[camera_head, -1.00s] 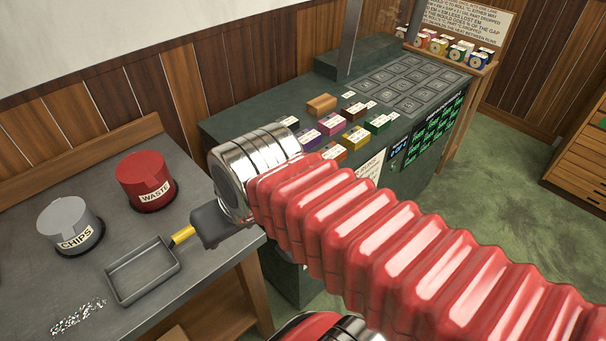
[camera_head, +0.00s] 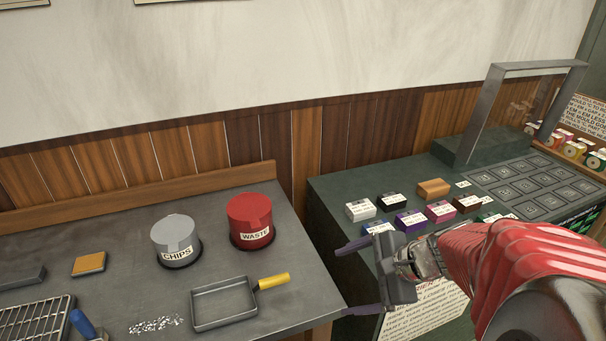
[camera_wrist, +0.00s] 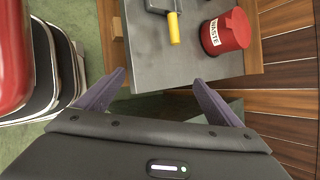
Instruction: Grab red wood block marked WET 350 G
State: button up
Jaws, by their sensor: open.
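I cannot make out the red wood block marked WET 350 G. My arm hides part of the block group on the green counter (camera_head: 332,203). The blocks in sight include white (camera_head: 360,210), black (camera_head: 391,202), purple (camera_head: 411,221), pink (camera_head: 440,211) and dark brown (camera_head: 467,203) ones, with labels too small to read. My gripper (camera_head: 345,279) is open and empty, by the gap between the grey bench and the counter, to the left of the blocks. In the wrist view its two purple-grey fingers (camera_wrist: 160,78) are spread, with nothing between them.
The grey bench (camera_head: 110,235) holds a grey CHIPS tin (camera_head: 175,240), a red WASTE tin (camera_head: 250,221) and a pan with a yellow handle (camera_head: 224,303). A clear-paned metal frame (camera_head: 535,68) stands on the counter. Several coloured pots (camera_head: 580,148) stand far right.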

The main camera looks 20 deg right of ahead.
jog(key=s+d+f+m+t+h, duration=0.1)
jog(key=d+f+m+t+h, duration=0.1)
jog(key=d+m, duration=0.6)
jog(key=s+d+f+m+t+h, duration=0.1)
jog(key=d+f+m+t+h, duration=0.1)
jog(key=d+m, duration=0.6)
jog(key=d+t, duration=0.1)
jog(key=d, duration=0.4)
jog(key=shift+s+d+f+t+h, duration=0.25)
jog(key=shift+d+f+t+h, duration=0.05)
jog(key=shift+d+h, duration=0.1)
jog(key=shift+w, duration=0.1)
jog(key=x, duration=0.7)
jog(key=shift+w+a+f, duration=0.15)
jog(key=shift+w, duration=0.1)
jog(key=shift+w+f, duration=0.2)
jog(key=shift+w, duration=0.25)
jog(key=shift+x, duration=2.6)
jog(key=shift+r, duration=0.15)
